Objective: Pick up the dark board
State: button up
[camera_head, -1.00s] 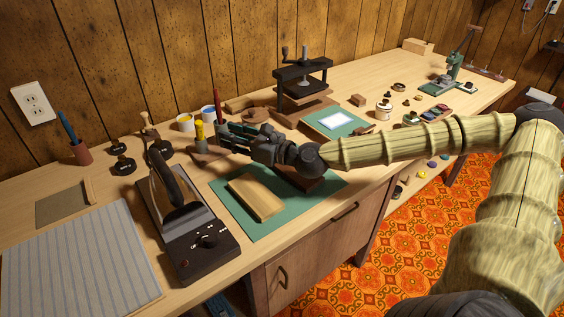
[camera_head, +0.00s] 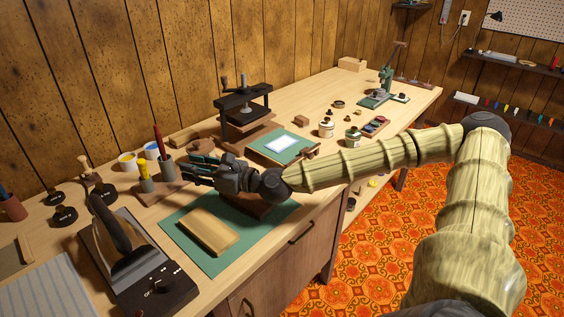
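A dark brown board (camera_head: 246,205) lies on the green mat (camera_head: 192,256) at the front of the bench, partly hidden under my gripper and wrist. A paler wooden board (camera_head: 207,232) lies on the same mat, left of and nearer than the dark one. My gripper (camera_head: 190,173) is above the mat's back edge, with its fingers pointing left, past the dark board and toward the pen holder. The fingers look spread with nothing between them, though they are small and dark here. The gripper seems apart from the dark board.
A pen holder (camera_head: 168,183) and paint pots (camera_head: 127,160) stand just beyond the fingers. A black press (camera_head: 243,107) stands behind my wrist. A dark device with a handle (camera_head: 150,286) is left of the mat. Jars (camera_head: 326,128) and a green-framed pad (camera_head: 282,147) are to the right.

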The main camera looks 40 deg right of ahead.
aim_at(252, 203)
jog(key=z, duration=1.35)
